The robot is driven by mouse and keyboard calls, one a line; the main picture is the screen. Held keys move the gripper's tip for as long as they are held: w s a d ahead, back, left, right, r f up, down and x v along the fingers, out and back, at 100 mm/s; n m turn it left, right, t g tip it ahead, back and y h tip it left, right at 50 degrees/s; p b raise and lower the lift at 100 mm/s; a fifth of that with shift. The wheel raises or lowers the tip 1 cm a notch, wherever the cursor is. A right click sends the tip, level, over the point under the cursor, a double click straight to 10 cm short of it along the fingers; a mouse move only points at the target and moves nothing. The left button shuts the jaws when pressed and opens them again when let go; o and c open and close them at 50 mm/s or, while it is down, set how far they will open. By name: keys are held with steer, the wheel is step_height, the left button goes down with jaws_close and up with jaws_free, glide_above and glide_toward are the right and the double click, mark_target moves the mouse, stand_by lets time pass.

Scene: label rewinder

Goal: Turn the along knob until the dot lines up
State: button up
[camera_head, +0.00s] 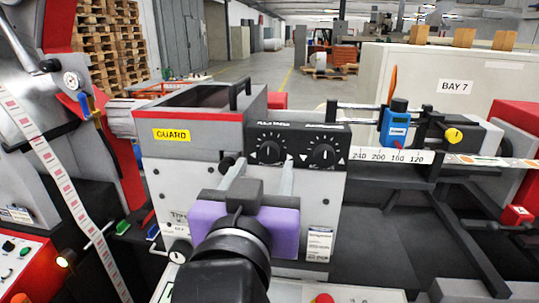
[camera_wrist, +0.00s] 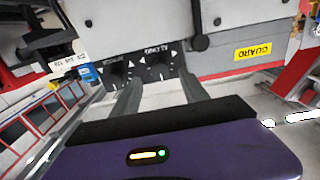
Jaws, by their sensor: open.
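A black panel (camera_head: 298,146) on the grey machine carries two round black dials, a left dial (camera_head: 268,152) and a right dial (camera_head: 322,155), with white markings around them. The right dial shows a white pointer line near upright. A yellow knob (camera_head: 453,135) sits farther right on the sensor bracket. My gripper (camera_head: 259,168) is open and empty, its fingers pointing at the panel, around the left dial's side. In the wrist view my gripper (camera_wrist: 158,78) has the panel (camera_wrist: 140,66) between and beyond its fingers.
A printed scale (camera_head: 400,156) runs along a rail at right, below a blue sensor block (camera_head: 397,117). A grey guard box (camera_head: 200,98) with a black handle stands at left of the panel. A label web (camera_head: 75,205) hangs far left. A dark open space lies under the rail.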

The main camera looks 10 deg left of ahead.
mark_target(268, 156)
steer(key=shift+w+p, duration=0.35)
steer(key=shift+w, duration=1.75)
steer(key=shift+c, duration=0.4)
jaws_close()
